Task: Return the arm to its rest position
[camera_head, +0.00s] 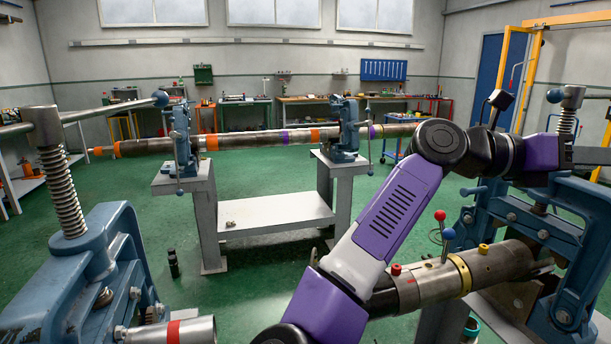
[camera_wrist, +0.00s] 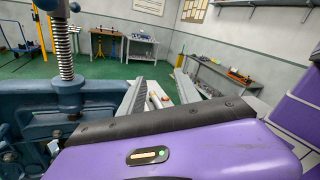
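My arm, purple, white and black, rises from the bottom centre of the head view and bends right at a black elbow. My gripper (camera_wrist: 160,84) shows in the wrist view beyond the purple wrist housing. Its two grey fingers stand apart, with no held object clear between them. In the head view the hand reaches the right edge, above and beside the blue right-hand vise (camera_head: 572,235), and its fingertips are not clear there. Blue vise parts (camera_wrist: 30,120) and a spring-wrapped screw (camera_wrist: 66,55) stand close at left in the wrist view.
A steel pipe tool (camera_head: 435,285) with coloured knobs lies under my forearm. Another vise (camera_head: 85,265) stands front left. A long banded pipe (camera_head: 255,139) is held across two stand-mounted vises behind. Green floor (camera_head: 270,262) is open between. A yellow frame (camera_head: 512,65) stands at right.

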